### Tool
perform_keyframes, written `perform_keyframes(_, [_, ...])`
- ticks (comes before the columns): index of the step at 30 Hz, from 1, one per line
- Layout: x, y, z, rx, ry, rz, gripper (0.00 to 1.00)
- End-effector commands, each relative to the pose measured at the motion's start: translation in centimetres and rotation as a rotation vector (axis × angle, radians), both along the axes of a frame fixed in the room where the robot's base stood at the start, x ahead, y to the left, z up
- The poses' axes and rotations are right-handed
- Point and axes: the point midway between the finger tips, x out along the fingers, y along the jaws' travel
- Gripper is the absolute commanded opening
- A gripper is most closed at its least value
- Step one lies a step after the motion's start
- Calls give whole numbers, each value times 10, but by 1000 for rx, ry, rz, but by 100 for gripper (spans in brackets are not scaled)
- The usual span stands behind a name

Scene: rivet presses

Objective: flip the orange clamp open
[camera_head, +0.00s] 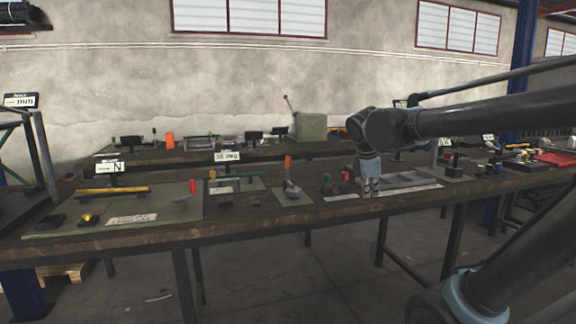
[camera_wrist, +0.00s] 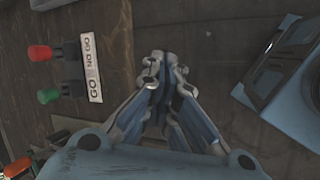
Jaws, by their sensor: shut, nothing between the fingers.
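The orange clamp (camera_head: 290,187) stands on a small grey plate on the front table in the head view, its orange handle pointing up. My gripper (camera_head: 369,192) is to the right of it, low over the same table, with a red and a green knob between them.
A GO/NO GO label (camera_wrist: 91,68) lies beside a red knob (camera_wrist: 40,53) and a green knob (camera_wrist: 48,96). A yellow bar (camera_head: 113,191) and other fixtures stand left along the table.

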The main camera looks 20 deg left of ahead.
Motion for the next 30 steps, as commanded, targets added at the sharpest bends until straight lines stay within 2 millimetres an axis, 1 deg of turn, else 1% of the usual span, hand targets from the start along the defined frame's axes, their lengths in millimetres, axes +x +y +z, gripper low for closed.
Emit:
perform_keyframes(1, [8, 23, 11, -43, -10, 103, 0])
perform_keyframes(5, [24, 78, 36, -169, -41, 364, 0])
perform_keyframes(6, [28, 96, 43, -210, -51, 443, 0])
perform_keyframes(8, [31, 123, 54, -272, -68, 559, 0])
perform_keyframes(9, [33, 142, 61, -313, -80, 637, 0])
perform_keyframes(11, [34, 171, 70, -376, -100, 751, 0])
perform_keyframes(12, [33, 190, 77, -416, -113, 821, 0])
perform_keyframes(15, [29, 232, 90, -511, -144, 977, 0])
perform_keyframes(18, [24, 265, 99, -588, -170, 1095, 0])
perform_keyframes(21, [19, 287, 105, -642, -188, 1173, 0])
perform_keyframes(24, [16, 299, 108, -671, -198, 1214, 0])
perform_keyframes(30, [16, 302, 109, -681, -200, 1227, 0])
